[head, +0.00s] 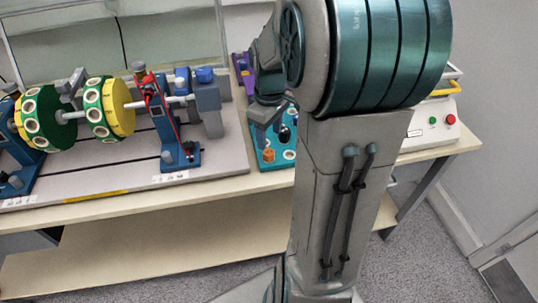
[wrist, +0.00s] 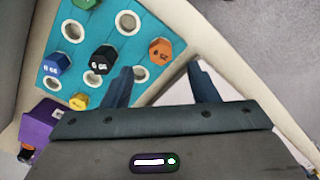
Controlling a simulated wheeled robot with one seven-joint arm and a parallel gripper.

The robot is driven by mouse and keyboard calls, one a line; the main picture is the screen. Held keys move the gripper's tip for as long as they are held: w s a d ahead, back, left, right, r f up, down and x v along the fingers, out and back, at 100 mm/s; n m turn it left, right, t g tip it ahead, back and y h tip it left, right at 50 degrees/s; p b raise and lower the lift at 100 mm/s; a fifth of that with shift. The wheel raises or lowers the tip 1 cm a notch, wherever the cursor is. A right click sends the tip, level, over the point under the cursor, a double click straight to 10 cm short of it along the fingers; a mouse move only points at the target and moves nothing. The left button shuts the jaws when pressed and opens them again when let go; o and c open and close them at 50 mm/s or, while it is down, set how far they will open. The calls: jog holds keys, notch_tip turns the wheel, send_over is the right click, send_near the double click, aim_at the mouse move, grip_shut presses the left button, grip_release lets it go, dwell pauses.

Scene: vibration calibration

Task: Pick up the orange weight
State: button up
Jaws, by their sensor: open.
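The orange weight (wrist: 160,50) sits in the teal holder (wrist: 105,22) in the wrist view, near the holder's edge. In the head view the orange weight (head: 268,155) shows at the front of the teal holder (head: 266,166). My gripper (wrist: 160,82) is open, with its two dark fingers apart and nothing seen between them.
A black weight (wrist: 102,60), a blue weight (wrist: 57,64), a yellow weight (wrist: 79,101) and a green weight (wrist: 84,3) share the holder with several empty holes. A purple box (wrist: 40,122) is beside it. A rotor rig (head: 100,108) stands left; a control box (head: 435,115) is right.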

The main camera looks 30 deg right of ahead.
aim_at(269, 152)
notch_tip(269, 152, down, 6)
jog(key=shift+a+f+b, duration=0.1)
jog(key=shift+f+b, duration=0.15)
jog(key=shift+b, duration=0.05)
jog(key=shift+c, duration=0.3)
jog(key=c, duration=1)
